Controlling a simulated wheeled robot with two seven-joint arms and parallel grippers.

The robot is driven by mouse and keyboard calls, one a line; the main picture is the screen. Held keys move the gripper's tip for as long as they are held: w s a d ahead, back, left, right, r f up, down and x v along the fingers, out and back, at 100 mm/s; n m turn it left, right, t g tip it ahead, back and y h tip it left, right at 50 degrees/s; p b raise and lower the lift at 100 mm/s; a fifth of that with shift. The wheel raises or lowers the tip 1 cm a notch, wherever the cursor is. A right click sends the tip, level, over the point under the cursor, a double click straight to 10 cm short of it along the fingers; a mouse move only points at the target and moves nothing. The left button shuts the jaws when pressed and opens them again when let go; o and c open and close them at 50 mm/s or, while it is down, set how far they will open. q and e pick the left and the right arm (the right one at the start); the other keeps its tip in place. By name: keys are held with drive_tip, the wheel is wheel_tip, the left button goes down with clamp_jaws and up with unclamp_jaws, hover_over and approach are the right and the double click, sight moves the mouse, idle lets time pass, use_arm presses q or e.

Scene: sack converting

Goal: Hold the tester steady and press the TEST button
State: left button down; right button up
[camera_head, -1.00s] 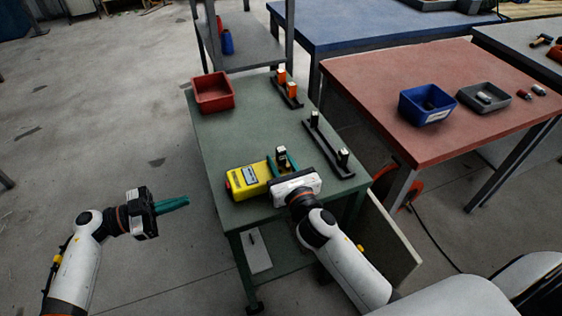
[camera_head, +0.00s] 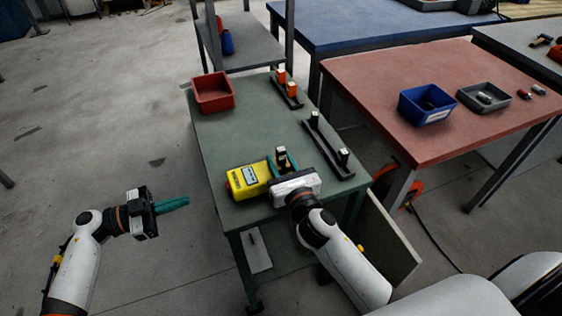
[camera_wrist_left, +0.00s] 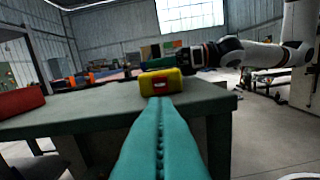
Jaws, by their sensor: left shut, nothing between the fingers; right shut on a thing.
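The yellow tester (camera_head: 248,180) lies on the green table (camera_head: 228,133) near its front edge, with a small display on top and a red button on its left end. In the left wrist view the tester (camera_wrist_left: 153,82) shows that end facing me, with the red button on it. My right gripper (camera_head: 282,168) is shut on the tester's right part; its wrist hides some of the contact. My left gripper (camera_head: 188,201) is shut and empty, left of the table and apart from the tester. Its teal fingers (camera_wrist_left: 160,140) point toward the tester's button end.
A red bin (camera_head: 213,105) stands at the table's back left. Black racks (camera_head: 326,147) with upright pieces stand on the right side. A red-topped table (camera_head: 380,85) with a blue bin (camera_head: 413,118) is further right. The floor left of the table is clear.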

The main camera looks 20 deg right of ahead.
sight(216, 201)
idle(0.3)
use_arm(q)
drive_tip(key=n+t, duration=0.5)
drive_tip(key=s+n+t+y, duration=0.1)
drive_tip(key=n+t, duration=0.3)
drive_tip(key=n, duration=0.1)
drive_tip(key=a+n+t+y, duration=0.1)
drive_tip(key=n+t, duration=0.4)
drive_tip(key=n, duration=0.1)
drive_tip(key=shift+s+f+t, duration=0.15)
drive_tip(key=shift+f+t, duration=0.05)
drive_tip(key=shift+t, duration=0.1)
drive_tip(key=d, duration=0.9)
idle(1.3)
drive_tip(key=shift+d, duration=0.35)
